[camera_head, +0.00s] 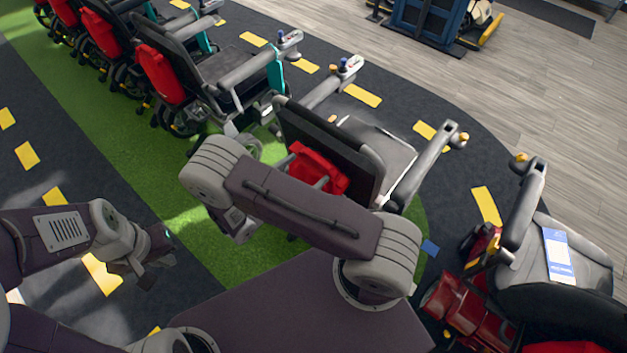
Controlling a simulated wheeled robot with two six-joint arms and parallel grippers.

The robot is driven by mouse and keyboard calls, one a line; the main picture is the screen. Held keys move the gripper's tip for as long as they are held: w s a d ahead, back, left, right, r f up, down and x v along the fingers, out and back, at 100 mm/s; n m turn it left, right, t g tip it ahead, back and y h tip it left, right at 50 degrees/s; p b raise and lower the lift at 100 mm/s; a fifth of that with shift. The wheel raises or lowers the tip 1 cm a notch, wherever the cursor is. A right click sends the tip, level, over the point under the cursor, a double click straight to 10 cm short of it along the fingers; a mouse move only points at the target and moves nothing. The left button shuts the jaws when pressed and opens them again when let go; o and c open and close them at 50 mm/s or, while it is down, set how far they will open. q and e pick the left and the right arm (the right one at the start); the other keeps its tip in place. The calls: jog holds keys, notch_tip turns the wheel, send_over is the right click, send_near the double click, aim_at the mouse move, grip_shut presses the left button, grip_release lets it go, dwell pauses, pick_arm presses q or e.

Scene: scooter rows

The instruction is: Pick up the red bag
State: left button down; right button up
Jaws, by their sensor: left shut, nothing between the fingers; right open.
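A red bag (316,166) hangs on the back of the nearest grey wheelchair seat at centre; my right arm hides its lower part. More red bags hang on seat backs in the row at upper left, one here (160,72) and another here (103,34). My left gripper (150,268) is shut and empty, over the dark floor at lower left, well apart from the bags. My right gripper (238,224) is open, below and left of the central bag, largely hidden by my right arm. I see no bag in it.
A red scooter (468,310) with a grey seat (575,268) stands at lower right, with a blue and white card on the seat. A green strip (75,110) runs under the row. Dark floor with yellow dashes is clear at left. A blue stand (425,25) is at the top.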

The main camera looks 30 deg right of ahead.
aim_at(316, 162)
jog(key=x, duration=0.5)
jog(key=shift+a, duration=0.1)
